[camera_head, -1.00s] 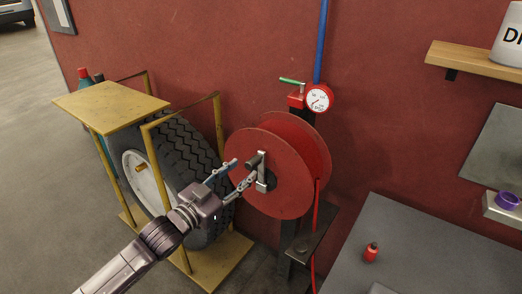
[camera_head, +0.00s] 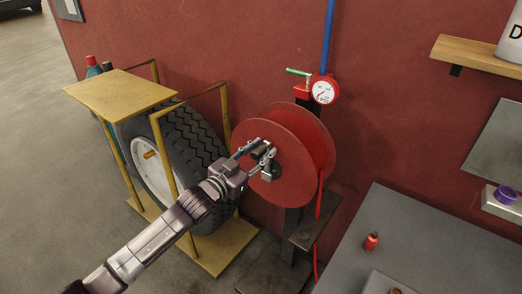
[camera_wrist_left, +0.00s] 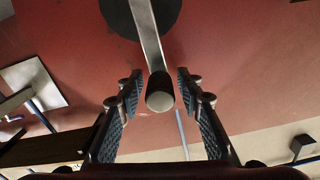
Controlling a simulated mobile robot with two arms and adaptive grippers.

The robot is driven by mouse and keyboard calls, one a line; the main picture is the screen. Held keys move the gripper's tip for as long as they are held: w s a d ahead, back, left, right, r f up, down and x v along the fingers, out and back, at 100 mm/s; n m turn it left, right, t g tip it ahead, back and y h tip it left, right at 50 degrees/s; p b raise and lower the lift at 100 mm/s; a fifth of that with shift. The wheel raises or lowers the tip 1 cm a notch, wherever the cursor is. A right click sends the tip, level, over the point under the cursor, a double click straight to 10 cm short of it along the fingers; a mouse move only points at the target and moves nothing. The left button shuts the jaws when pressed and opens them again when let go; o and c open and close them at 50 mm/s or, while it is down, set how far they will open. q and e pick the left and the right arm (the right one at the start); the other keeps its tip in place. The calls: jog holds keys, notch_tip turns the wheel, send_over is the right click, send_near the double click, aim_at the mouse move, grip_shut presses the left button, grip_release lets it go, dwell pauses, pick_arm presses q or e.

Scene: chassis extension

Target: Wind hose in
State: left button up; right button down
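The red hose reel (camera_head: 285,175) stands against the red wall, and a red hose (camera_head: 319,200) hangs down from its right side. Its crank has a metal arm (camera_wrist_left: 146,35) and a dark round handle (camera_wrist_left: 160,92). In the left wrist view the handle points at the camera, between the two fingers. My left gripper (camera_head: 256,148) is at the crank, in front of the reel's face. Its fingers (camera_wrist_left: 158,95) are open, with a gap on both sides of the handle. My right gripper is not in view.
A yellow metal stand (camera_head: 122,90) with a large tire (camera_head: 190,140) is left of the reel. A pressure gauge (camera_head: 323,91) with a green lever is above it.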

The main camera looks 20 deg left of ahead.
pick_arm(q)
jog(key=c, duration=0.8)
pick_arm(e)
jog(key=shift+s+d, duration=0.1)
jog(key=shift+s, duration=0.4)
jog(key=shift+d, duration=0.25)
pick_arm(q)
jog(key=shift+d, duration=0.15)
